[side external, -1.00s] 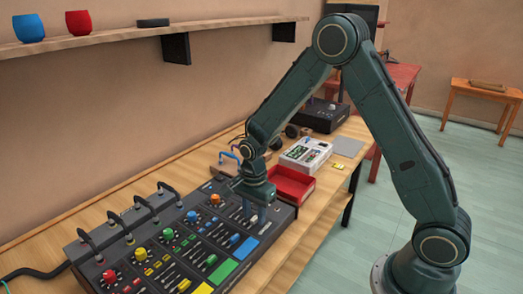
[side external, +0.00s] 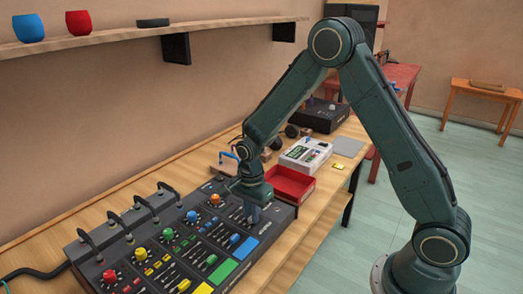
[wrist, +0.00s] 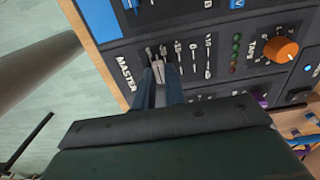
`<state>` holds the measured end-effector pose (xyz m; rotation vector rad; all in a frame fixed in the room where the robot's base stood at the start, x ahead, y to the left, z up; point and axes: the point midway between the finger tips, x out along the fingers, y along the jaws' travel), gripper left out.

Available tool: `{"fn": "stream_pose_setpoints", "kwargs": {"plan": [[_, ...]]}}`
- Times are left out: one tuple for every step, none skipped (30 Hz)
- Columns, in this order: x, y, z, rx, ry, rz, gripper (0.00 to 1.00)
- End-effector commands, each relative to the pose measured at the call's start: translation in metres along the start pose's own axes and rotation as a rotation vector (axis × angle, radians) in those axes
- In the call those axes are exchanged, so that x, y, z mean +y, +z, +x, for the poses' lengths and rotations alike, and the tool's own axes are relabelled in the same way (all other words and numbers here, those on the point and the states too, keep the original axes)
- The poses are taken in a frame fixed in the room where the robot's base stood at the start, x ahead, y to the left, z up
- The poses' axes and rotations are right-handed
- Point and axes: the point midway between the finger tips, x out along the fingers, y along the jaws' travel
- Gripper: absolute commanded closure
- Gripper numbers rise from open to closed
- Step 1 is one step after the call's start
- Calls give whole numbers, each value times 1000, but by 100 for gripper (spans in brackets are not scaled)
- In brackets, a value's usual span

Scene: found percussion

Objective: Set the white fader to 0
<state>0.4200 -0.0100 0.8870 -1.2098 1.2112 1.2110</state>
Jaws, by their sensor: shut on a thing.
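The black mixer console (side external: 228,238) lies on the bench with coloured knobs, pads and slider slots. My gripper (side external: 253,214) reaches down to its right-hand part. In the wrist view my gripper (wrist: 159,76) is over the section lettered MASTER, beside scale marks and slots. Its fingers are shut on the white fader (wrist: 160,70), of which only a small pale part shows between the fingertips. The fader's exact scale mark is hidden by the fingers.
An orange knob (wrist: 281,49) stands to the right of the gripper in the wrist view. Behind the console are a red tray (side external: 290,186) and a white device (side external: 305,154). Black handles (side external: 128,228) rise along the console's back edge.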

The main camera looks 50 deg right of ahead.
Motion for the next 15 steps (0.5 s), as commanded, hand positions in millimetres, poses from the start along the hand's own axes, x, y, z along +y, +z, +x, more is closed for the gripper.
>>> {"fn": "stream_pose_setpoints", "kwargs": {"plan": [[-6, 0, 0, -1, -3, 0, 100], [-10, 0, 0, -1, -3, 0, 100], [-15, 0, 0, -1, -5, 0, 100], [-19, 0, 0, -1, -5, 1, 100], [-22, 0, 0, -1, -5, 1, 100], [-27, 0, 0, -2, -4, 1, 100], [-31, 0, 0, -2, -5, 1, 100], [-33, 0, 0, -2, -4, 1, 100], [-37, 0, 0, -2, -4, 1, 100], [-39, 0, 0, -2, -4, 1, 100], [-41, 0, 0, -2, -4, 1, 100], [-43, 0, 0, -2, -4, 1, 100], [-44, 0, 0, -2, -4, 0, 100], [-44, 0, 0, -2, -3, 0, 100], [-44, 0, 0, -2, -3, 0, 100]]}}
